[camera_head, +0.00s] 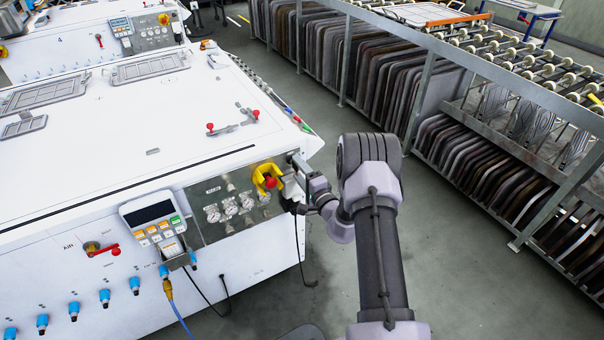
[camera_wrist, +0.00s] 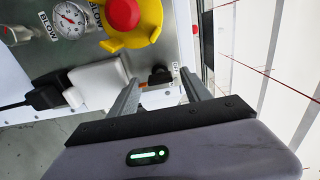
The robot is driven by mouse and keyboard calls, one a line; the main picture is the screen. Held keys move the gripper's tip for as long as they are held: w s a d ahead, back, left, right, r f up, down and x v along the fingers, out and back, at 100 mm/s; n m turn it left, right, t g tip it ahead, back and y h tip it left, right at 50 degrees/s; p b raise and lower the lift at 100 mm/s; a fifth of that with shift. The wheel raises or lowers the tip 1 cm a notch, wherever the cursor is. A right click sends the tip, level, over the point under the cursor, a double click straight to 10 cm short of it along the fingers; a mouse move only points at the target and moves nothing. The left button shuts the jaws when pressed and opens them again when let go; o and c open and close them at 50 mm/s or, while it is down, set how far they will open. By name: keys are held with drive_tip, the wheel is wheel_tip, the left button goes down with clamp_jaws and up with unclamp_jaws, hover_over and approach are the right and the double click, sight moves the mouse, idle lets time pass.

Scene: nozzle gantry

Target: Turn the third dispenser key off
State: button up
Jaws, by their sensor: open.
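A small black knob or key (camera_wrist: 160,76) sits on the panel beside a small white label in the wrist view. I cannot tell whether it is the third dispenser key, or whether it is on or off. My gripper (camera_wrist: 160,82) is open, with one finger on each side of this knob; contact is not clear. In the head view my gripper (camera_head: 298,172) is at the right end of the machine's control panel (camera_head: 208,240), and the knob is hidden there.
A red emergency button (camera_wrist: 122,14) in a yellow guard (camera_wrist: 148,22) is close by. A white plug-like block (camera_wrist: 98,82) with a black cable is left of the fingers. Pressure gauges (camera_head: 231,207) line the panel. Racks (camera_head: 430,60) stand right, across clear floor.

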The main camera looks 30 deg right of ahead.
drive_tip(key=s+p, duration=0.4)
drive_tip(key=s, duration=1.3)
drive_tip(key=shift+s+d, duration=0.2)
drive_tip(key=shift+d, duration=0.1)
